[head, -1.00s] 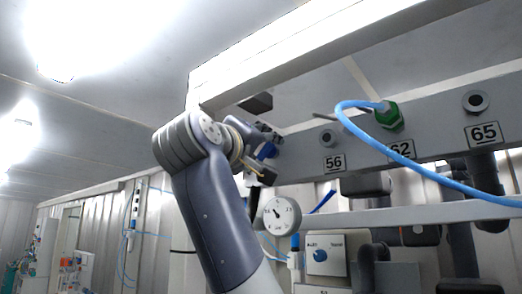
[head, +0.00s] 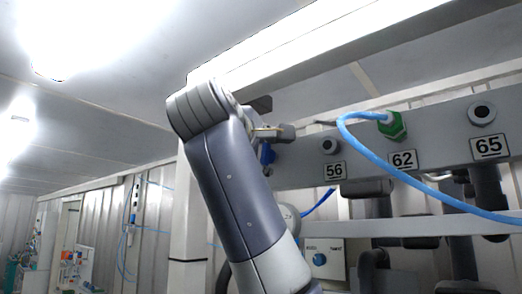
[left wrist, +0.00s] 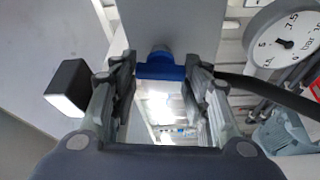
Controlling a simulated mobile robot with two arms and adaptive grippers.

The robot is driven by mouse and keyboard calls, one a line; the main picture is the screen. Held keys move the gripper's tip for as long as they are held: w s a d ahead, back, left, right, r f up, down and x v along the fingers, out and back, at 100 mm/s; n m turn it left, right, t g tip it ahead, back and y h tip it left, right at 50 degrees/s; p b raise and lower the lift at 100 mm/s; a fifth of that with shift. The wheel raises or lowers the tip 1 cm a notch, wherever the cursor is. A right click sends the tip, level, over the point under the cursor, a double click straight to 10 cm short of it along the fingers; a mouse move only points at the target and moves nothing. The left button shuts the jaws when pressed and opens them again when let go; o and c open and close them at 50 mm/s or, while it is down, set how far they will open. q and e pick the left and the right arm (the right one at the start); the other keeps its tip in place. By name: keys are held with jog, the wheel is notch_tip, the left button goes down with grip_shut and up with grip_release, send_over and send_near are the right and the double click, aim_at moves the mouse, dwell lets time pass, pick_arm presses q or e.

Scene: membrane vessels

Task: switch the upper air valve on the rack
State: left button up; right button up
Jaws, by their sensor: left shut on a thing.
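The upper air valve shows as a small blue handle (head: 267,155) at the left end of the grey rack beam, partly hidden by my left arm in the head view. In the left wrist view the blue handle (left wrist: 160,70) sits between the two fingertips, on a short stem in front of a grey surface. My left gripper (left wrist: 162,62) is shut on this handle, one finger on each side. In the head view the left gripper (head: 270,133) is mostly hidden behind my own wrist. My right gripper is in no view.
The beam (head: 440,140) carries ports labelled 56, 62 and 65. A blue hose (head: 400,174) loops from the green fitting (head: 391,125). A pressure gauge (left wrist: 284,42) is close to the right finger. A dark block (left wrist: 68,88) is left of the left finger.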

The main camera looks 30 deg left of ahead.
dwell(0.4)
pick_arm(q)
jog(key=o, duration=1.1)
jog(key=shift+c, duration=0.2)
jog(key=v, duration=1.2)
